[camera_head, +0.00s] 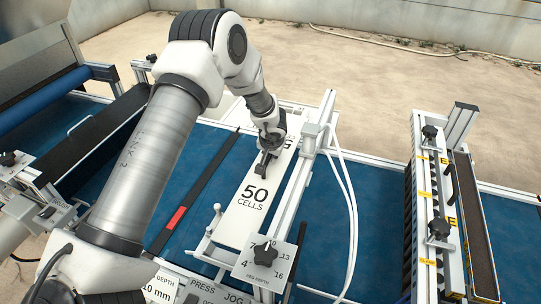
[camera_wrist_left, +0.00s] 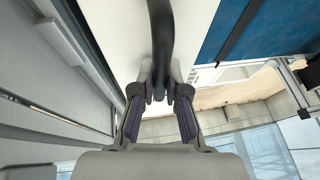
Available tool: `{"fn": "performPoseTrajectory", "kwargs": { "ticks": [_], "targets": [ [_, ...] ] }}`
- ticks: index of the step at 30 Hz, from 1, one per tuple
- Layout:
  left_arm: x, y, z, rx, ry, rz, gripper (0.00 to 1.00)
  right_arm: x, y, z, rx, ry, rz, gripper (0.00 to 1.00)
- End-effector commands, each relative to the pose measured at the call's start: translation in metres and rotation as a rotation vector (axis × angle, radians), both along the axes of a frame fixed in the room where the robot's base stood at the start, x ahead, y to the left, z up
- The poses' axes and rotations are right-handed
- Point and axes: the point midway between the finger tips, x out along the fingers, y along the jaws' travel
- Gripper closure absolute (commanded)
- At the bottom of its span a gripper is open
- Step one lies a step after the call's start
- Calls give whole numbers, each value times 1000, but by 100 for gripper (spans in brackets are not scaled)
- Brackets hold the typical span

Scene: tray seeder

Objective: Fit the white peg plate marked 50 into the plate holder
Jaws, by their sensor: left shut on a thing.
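The white peg plate marked 50 CELLS (camera_head: 250,205) lies lengthwise over the blue belt in the head view. My left gripper (camera_head: 266,158) comes down on its far half and is shut on the plate's dark handle. In the left wrist view the handle (camera_wrist_left: 162,35) runs between the closed fingers (camera_wrist_left: 160,95), with the white plate surface (camera_wrist_left: 198,30) behind it. The plate holder appears to be the pale metal frame (camera_head: 302,190) along the plate's right side. I cannot tell whether the plate is seated in it or just above. My right gripper is not in view.
A dial panel marked PEG DEPTH (camera_head: 264,262) stands at the plate's near end. A black bar with a red mark (camera_head: 175,218) lies left of the plate. White hoses (camera_head: 350,200) loop at its right. A station with black knobs (camera_head: 430,200) stands farther right across blue belt (camera_head: 385,195).

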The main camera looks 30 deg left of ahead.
Motion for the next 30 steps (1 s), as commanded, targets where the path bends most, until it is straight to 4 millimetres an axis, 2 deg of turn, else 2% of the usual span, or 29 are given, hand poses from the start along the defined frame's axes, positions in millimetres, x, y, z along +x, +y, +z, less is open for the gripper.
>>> {"fn": "performPoseTrajectory", "kwargs": {
  "ticks": [1, 14, 17, 24, 30],
  "targets": [
    [1, 0, -9, 0, -3, 0, 100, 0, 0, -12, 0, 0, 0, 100],
    [1, 0, -43, -1, -3, 0, 100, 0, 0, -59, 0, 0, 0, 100],
    [0, 0, -48, 0, 0, -1, 100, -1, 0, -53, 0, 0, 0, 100],
    [0, 0, -67, 0, -2, 1, 100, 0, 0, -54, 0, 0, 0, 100],
    [0, 0, -70, 0, -2, 1, 100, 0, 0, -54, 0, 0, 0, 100]
  ]
}}
